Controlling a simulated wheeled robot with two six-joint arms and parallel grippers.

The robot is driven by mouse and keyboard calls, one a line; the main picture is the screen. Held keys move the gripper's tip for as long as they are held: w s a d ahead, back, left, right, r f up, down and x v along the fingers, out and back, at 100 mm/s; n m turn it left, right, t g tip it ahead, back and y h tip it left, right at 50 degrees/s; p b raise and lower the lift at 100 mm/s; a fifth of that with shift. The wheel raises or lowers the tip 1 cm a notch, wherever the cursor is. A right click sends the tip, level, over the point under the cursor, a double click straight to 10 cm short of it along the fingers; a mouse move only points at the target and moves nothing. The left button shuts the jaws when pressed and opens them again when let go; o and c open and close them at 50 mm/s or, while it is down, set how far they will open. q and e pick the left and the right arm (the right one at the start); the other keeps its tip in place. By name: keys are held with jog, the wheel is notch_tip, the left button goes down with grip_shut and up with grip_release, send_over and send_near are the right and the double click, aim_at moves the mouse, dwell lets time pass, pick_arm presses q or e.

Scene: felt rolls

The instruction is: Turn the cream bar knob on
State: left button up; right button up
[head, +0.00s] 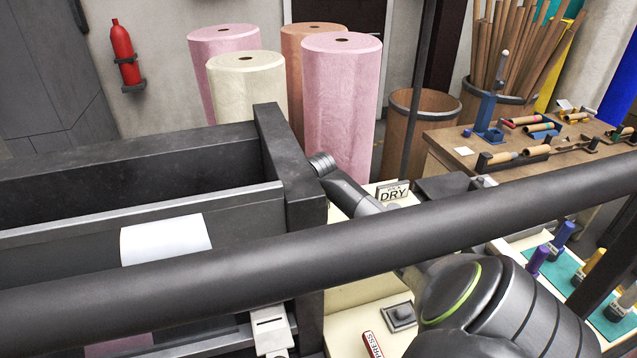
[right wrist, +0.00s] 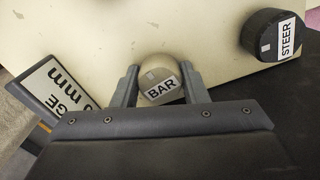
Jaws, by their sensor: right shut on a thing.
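The cream bar knob (right wrist: 158,72) is in the right wrist view, with a tilted label reading BAR on its face and a small pale square mark beside it. It sits on a cream panel (right wrist: 110,35). My right gripper (right wrist: 160,84) is shut on the knob, one finger on each side of it. In the head view my right arm reaches across the lower right to the machine, and its fingers and the knob are hidden there. My left gripper is not in view.
A black knob labelled STEER (right wrist: 274,36) is to the right on the panel. A gauge label plate (right wrist: 52,88) is at the left. In the head view a dark rail (head: 250,262) crosses in front. A DRY sign (head: 393,193) and a grey button (head: 400,315) are near my arm.

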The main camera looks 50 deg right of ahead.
jog(key=shift+r+m+p, duration=0.1)
jog(key=shift+m+p, duration=0.25)
jog(key=shift+m, duration=0.65)
jog(key=shift+f, duration=0.2)
jog(key=o, duration=1)
